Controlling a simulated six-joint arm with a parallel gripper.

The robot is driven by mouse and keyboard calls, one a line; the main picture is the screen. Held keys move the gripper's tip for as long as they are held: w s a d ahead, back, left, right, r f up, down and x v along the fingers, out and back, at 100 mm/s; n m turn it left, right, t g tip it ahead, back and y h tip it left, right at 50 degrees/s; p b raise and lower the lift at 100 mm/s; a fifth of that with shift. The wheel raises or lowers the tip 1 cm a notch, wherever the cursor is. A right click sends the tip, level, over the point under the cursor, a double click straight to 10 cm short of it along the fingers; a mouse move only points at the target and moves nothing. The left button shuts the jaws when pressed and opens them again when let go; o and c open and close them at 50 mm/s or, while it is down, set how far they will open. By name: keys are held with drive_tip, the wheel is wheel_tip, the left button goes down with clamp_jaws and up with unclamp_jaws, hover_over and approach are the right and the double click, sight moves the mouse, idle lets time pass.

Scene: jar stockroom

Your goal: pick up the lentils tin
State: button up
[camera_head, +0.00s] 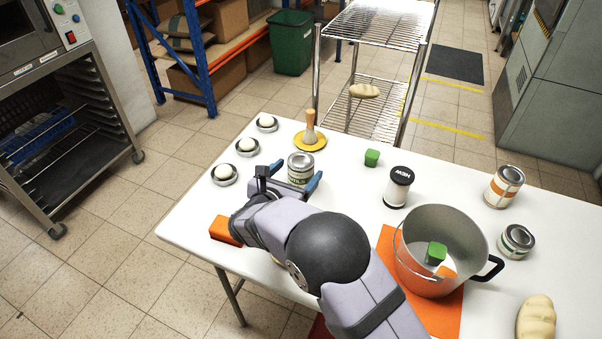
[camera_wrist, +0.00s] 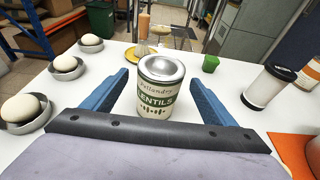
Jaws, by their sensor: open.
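The lentils tin (camera_head: 301,168) stands upright on the white table, cream with a green band and a silver lid. In the wrist view the tin (camera_wrist: 157,92) shows its "LENTILS" label facing me. My gripper (camera_head: 291,183) is open, and its two blue fingers lie either side of the tin at the near side. In the wrist view my gripper (camera_wrist: 160,88) has the tin between its fingers, with a gap on each side. The fingers do not appear to touch it.
Several eggs in small bowls (camera_head: 224,175) stand left of the tin. A wooden-handled tool on a yellow plate (camera_head: 310,139) stands behind it. A green block (camera_head: 372,158), black-lidded jar (camera_head: 398,187), orange-labelled tin (camera_head: 504,186), another tin (camera_head: 516,241) and pot (camera_head: 412,268) are rightward. An orange block (camera_head: 224,231) is near the left edge.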

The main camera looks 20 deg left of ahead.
drive_tip(key=shift+x, duration=1.65)
drive_tip(key=shift+r, duration=0.1)
drive_tip(key=c, duration=1.5)
drive_tip(key=shift+r, duration=0.1)
wheel_tip(320, 180, up, 10)
drive_tip(key=shift+f, duration=0.1)
